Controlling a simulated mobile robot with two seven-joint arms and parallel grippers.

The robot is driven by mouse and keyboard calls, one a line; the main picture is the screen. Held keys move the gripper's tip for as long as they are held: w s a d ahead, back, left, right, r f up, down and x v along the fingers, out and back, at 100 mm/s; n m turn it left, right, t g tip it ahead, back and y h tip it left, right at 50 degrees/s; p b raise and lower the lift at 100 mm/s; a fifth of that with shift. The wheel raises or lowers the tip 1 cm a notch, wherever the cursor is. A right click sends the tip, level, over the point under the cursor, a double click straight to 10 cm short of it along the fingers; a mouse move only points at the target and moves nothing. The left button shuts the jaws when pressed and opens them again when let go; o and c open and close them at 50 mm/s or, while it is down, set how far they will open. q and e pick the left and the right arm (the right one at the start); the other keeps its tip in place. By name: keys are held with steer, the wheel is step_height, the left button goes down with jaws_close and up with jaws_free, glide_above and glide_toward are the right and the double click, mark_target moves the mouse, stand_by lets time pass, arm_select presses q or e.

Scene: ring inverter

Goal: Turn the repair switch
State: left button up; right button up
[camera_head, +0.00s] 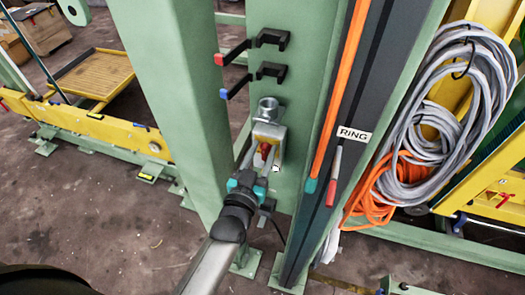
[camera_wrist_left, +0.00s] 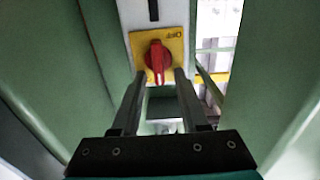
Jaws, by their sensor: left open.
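The repair switch is a red knob (camera_wrist_left: 157,58) on a yellow plate (camera_wrist_left: 176,43), mounted on a pale grey box (camera_wrist_left: 176,13). In the wrist view its grip stands about upright, with small lettering at the plate's upper right. In the head view the red knob (camera_head: 265,150) shows small on the box fixed to the green post, partly hidden by my gripper. My left gripper (camera_head: 254,162) is open in front of it. In the wrist view the fingertips (camera_wrist_left: 156,77) lie on either side of the knob's lower end; I cannot tell whether they touch it. My right gripper is not in view.
Green posts (camera_head: 178,90) stand close on both sides of the switch. Two black hooks with red (camera_head: 219,59) and blue (camera_head: 223,94) tips jut out above it. A dark panel labelled RING (camera_head: 354,134) and coiled grey cables (camera_head: 455,95) are to the right.

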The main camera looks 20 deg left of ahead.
arm_select(q)
steer(key=c, duration=0.6)
steer(key=shift+s, duration=0.1)
jaws_close()
